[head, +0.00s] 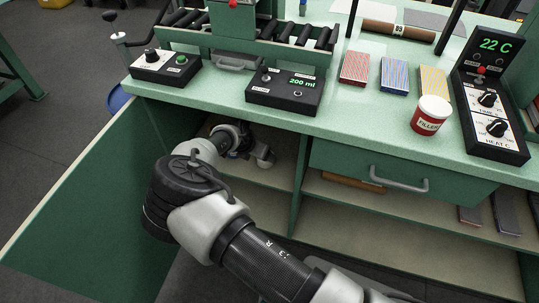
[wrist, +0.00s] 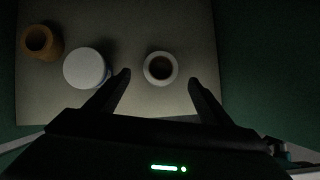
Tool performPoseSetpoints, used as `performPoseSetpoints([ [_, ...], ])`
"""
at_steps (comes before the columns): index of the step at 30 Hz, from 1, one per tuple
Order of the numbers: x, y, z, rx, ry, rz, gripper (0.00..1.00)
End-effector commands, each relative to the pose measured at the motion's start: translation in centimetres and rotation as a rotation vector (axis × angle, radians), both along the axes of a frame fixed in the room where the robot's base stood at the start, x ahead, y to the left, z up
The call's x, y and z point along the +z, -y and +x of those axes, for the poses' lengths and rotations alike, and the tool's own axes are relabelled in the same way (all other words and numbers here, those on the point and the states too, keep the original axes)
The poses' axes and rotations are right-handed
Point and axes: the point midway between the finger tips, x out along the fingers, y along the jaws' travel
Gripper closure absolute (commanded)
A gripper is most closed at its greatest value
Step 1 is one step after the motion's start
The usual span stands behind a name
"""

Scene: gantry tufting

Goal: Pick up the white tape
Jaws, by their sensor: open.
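The white tape (wrist: 160,54) is a pale ring with a dark hole, lying flat on the cupboard shelf in the wrist view. My gripper (wrist: 159,78) is open, with one fingertip to each side of the ring in the picture. Whether the fingers are down at its height I cannot tell. In the head view my gripper (head: 240,151) is inside the open cupboard under the bench, mostly hidden by my arm. A small white round thing (head: 265,158) shows beside it there; I cannot tell which piece it is.
In the wrist view a white round-topped piece (wrist: 86,66) stands close left of my left finger, and a brown tape roll (wrist: 40,41) is farther left. The cupboard door (head: 100,205) stands open at the left. A divider and a drawer (head: 400,178) bound the right.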

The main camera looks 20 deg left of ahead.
Motion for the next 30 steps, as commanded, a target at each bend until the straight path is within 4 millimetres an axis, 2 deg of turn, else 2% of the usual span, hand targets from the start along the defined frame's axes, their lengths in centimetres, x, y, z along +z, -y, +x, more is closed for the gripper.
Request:
performPoseSetpoints([
  [9,-4.4,0.4,2.3,0.000,0.002,-0.004,0.26],
  [12,-5.3,0.4,2.9,-0.001,0.002,-0.002,0.26],
  [22,-5.6,0.3,3.2,-0.002,0.000,0.001,0.26],
  [30,-5.6,0.3,3.2,-0.002,0.000,0.001,0.71],
])
